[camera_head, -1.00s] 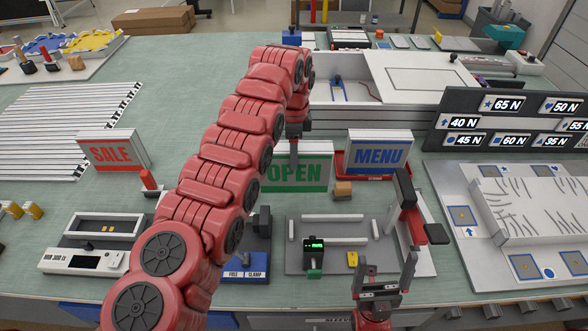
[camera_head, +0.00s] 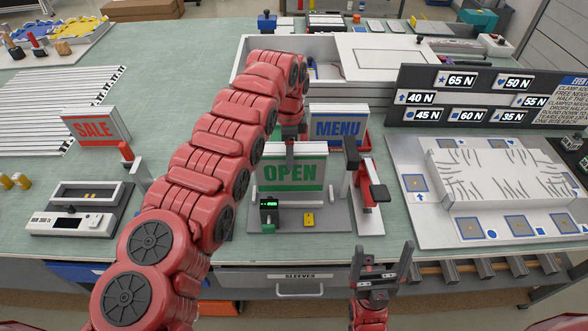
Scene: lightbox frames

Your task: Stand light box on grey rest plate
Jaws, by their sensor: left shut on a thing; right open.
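The light box (camera_head: 290,173) is white with a green OPEN panel facing me. My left gripper (camera_head: 289,143) reaches over from behind my red arm and is shut on its top edge. The box is upright over the grey rest plate (camera_head: 290,222), hiding its back part; I cannot tell whether it touches the plate. My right gripper (camera_head: 383,262) is open and empty, fingers up, in front of the bench edge.
A MENU box (camera_head: 338,127) stands behind, and a SALE box (camera_head: 95,128) stands at left. A red-and-black clamp-like fixture (camera_head: 372,185) is close right of the plate. A dark label board (camera_head: 480,100) and a white-topped tray (camera_head: 500,175) are at right.

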